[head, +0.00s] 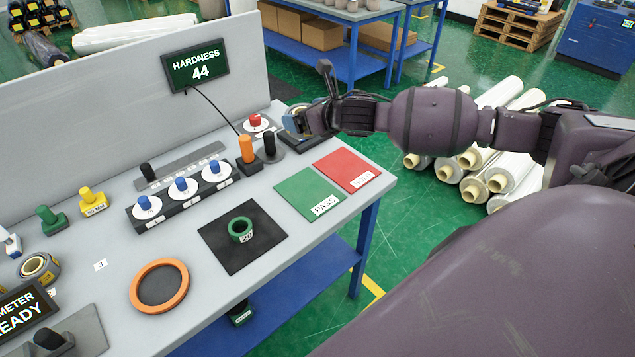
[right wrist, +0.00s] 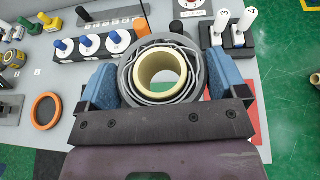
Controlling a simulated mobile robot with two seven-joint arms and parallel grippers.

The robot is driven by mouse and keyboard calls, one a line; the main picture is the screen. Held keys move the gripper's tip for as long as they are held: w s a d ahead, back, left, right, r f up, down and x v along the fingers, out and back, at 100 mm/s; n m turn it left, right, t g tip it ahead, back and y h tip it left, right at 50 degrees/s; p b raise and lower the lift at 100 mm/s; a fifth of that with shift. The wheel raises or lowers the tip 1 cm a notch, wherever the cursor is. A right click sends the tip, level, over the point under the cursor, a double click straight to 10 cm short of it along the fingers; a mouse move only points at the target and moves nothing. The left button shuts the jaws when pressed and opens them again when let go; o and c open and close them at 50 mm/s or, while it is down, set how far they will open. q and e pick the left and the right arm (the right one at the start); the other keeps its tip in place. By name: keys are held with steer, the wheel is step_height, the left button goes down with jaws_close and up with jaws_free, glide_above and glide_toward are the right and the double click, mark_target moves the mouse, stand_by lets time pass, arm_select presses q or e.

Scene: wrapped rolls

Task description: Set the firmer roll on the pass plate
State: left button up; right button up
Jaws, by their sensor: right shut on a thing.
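My right gripper (head: 303,120) is at the far right end of the bench, above a dark fixture (head: 298,137). In the right wrist view its blue pads close on both sides of a grey-wrapped roll (right wrist: 160,95) with a cream hollow core. The green pass plate (head: 303,193) lies bare near the bench's right edge, nearer than the gripper. A screen (head: 196,68) reads HARDNESS 44. A green ring marked 20 (head: 241,230) lies on a black mat (head: 223,256). My left gripper is not in view.
A red plate (head: 350,170) lies beside the pass plate. Orange (head: 246,149) and black upright handles stand near the gripper. A block with several blue-knobbed white dials (head: 184,189) is further left. An orange ring (head: 159,286) lies in front. White rolls (head: 480,150) lie on the floor.

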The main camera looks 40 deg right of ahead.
steer(key=f+b, duration=0.1)
steer(key=f, duration=1.5)
steer(key=shift+a+f, duration=0.1)
steer(key=shift+a, duration=0.1)
steer(key=shift+f, duration=1.8)
steer(key=shift+f+b, duration=0.2)
steer(key=shift+b, duration=0.1)
steer(key=o, duration=0.8)
steer(key=shift+r, duration=0.1)
steer(key=shift+s+r, duration=0.1)
steer(key=shift+r, duration=0.05)
steer(key=p+v, duration=0.1)
steer(key=v, duration=1.1)
steer(key=shift+d, duration=0.15)
